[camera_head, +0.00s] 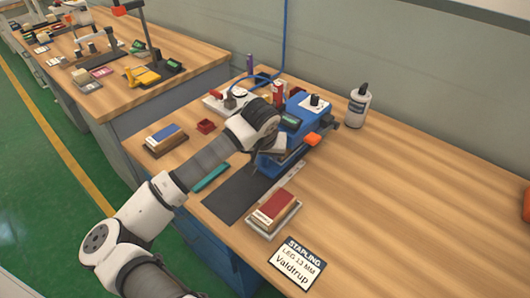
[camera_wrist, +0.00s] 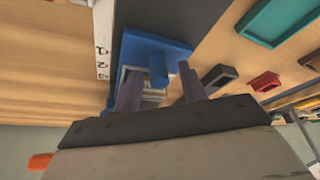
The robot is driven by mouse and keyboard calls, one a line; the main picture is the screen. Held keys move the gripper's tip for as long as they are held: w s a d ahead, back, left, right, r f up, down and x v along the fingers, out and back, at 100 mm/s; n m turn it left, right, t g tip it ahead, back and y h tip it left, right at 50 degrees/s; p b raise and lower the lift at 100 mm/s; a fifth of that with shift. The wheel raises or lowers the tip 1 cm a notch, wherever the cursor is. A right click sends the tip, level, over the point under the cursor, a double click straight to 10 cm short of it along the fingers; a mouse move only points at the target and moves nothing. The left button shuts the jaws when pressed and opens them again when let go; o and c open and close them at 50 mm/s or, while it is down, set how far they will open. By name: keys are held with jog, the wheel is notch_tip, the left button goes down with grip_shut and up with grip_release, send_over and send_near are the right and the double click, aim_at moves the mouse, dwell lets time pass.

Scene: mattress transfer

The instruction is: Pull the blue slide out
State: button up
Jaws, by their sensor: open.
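The blue stapling machine (camera_head: 297,122) stands on the wooden bench in the head view. Its low blue front part (camera_head: 277,166) shows just below my gripper. In the wrist view, a blue slide (camera_wrist: 180,52) with a short upright blue peg (camera_wrist: 158,72) lies ahead of my gripper (camera_wrist: 158,84). My two fingers are open, one on each side of the peg in the picture. I see gaps beside the peg; I cannot tell how deep it sits between the fingertips. In the head view my wrist hides the fingertips and much of the slide.
A dark mat (camera_head: 238,195) lies before the machine. A red-topped stack (camera_head: 273,209) and a stapling label (camera_head: 297,263) lie nearer. A teal tray (camera_head: 211,177), small red bin (camera_head: 206,126) and white bottle (camera_head: 358,106) stand around.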

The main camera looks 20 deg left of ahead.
jog(key=shift+w+f, duration=0.15)
jog(key=shift+f, duration=0.15)
grip_shut()
dwell(0.3)
jog(key=shift+s+a+f+b, duration=0.2)
jog(key=shift+s+b, duration=0.2)
jog(key=shift+b, duration=0.6)
jog(key=s+a+b, duration=0.1)
jog(key=s+b, duration=0.3)
jog(key=s+a+b, duration=0.2)
jog(key=s+b, duration=0.2)
jog(key=s, duration=0.1)
jog(key=s+a+b, duration=0.2)
jog(key=s+b, duration=0.3)
jog(key=shift+r, duration=0.1)
jog(key=shift+s+a+r+b, duration=0.15)
jog(key=shift+s+b, duration=0.15)
jog(key=shift+s, duration=0.25)
grip_release()
jog(key=shift+s, duration=0.1)
